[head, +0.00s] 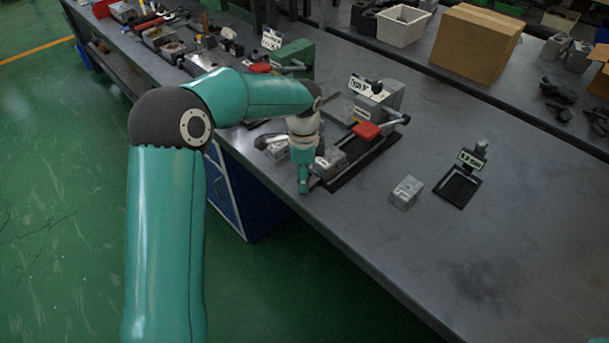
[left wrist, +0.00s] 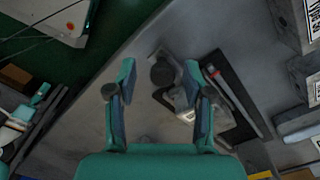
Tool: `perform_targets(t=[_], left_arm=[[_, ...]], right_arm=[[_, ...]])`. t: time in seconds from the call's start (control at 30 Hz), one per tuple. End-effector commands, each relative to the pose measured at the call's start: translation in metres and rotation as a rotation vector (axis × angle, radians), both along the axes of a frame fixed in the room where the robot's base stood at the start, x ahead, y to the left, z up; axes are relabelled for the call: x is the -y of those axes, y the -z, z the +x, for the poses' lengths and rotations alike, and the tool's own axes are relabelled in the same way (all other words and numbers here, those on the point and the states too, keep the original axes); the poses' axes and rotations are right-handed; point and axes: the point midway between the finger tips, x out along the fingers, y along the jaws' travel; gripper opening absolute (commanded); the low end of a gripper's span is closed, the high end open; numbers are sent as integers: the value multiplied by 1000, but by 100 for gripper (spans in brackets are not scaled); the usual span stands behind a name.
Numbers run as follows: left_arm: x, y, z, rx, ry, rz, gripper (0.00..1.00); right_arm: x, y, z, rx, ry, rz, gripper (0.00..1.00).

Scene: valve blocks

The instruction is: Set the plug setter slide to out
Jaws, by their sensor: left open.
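My left gripper (head: 303,182) hangs over the front edge area of the workbench, pointing down. In the left wrist view its two fingers are apart with nothing clasped. A dark round knob (left wrist: 162,72) shows between and beyond the fingertips, with a grey metal part (left wrist: 186,100) beside it; I cannot tell the height gap. A black rail fixture (head: 355,166) with a red block (head: 367,130) and a grey labelled housing (head: 382,94) lies just right of the gripper. I cannot tell for sure which part is the plug setter slide.
A small grey block (head: 406,191) and a labelled black stand (head: 460,187) are to the right on the bench. A green machine (head: 295,58) stands behind my arm. A cardboard box (head: 476,42) and white bin (head: 402,27) are on the far bench. The right front bench is clear.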

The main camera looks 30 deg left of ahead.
Motion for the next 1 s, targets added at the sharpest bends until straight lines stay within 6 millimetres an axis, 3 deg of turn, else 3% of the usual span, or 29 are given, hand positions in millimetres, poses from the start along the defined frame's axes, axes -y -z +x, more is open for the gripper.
perform_targets(t=[0.17, 0.7, 1.0], left_arm=[[0, -15, 1, 4, 0, 0, 52], [0, -108, 1, 1, 0, 0, 52], [0, -118, 1, -1, 0, 0, 52]], right_arm=[[0, 0, 0, 0, 0, 0, 0], [0, 0, 0, 0, 0, 0, 0], [0, 0, 0, 0, 0, 0, 0]])
